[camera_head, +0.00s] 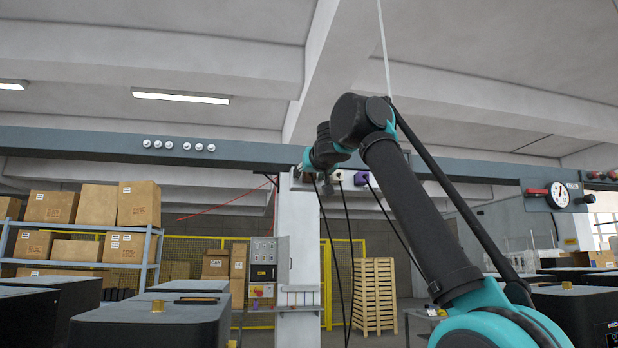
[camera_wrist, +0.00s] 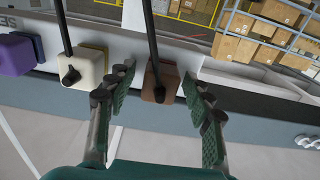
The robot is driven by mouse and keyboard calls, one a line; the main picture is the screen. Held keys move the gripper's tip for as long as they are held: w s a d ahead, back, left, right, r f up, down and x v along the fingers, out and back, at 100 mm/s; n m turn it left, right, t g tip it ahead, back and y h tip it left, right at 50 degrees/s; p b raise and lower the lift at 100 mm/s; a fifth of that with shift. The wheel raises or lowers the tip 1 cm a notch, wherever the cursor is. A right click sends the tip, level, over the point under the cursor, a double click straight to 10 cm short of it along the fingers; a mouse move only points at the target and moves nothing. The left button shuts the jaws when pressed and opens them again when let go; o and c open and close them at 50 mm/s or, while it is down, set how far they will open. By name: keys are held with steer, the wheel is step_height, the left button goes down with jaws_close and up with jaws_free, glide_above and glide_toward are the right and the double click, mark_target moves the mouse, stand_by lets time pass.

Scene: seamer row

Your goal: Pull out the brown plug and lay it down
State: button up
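The brown plug (camera_wrist: 161,84) sits on the grey overhead rail, with a black cable (camera_wrist: 153,35) running from it. In the wrist view, my gripper (camera_wrist: 157,80) is open, one finger on each side of the brown plug, with a visible gap on both sides. I cannot tell how far the fingertips reach along the plug. In the head view, my gripper (camera_head: 306,168) is up at the rail, and the brown plug is mostly hidden behind it.
A cream plug (camera_wrist: 80,70) and a purple plug (camera_wrist: 17,53) sit beside the brown one on the rail (camera_head: 90,142), the cream one close to a finger. Black cables hang down past a pale column (camera_head: 297,230). Dark machines (camera_head: 150,322) stand below; shelved boxes (camera_head: 97,205) are at left.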

jaws_close()
steer(key=shift+s, duration=0.15)
steer(key=shift+v, duration=2.85)
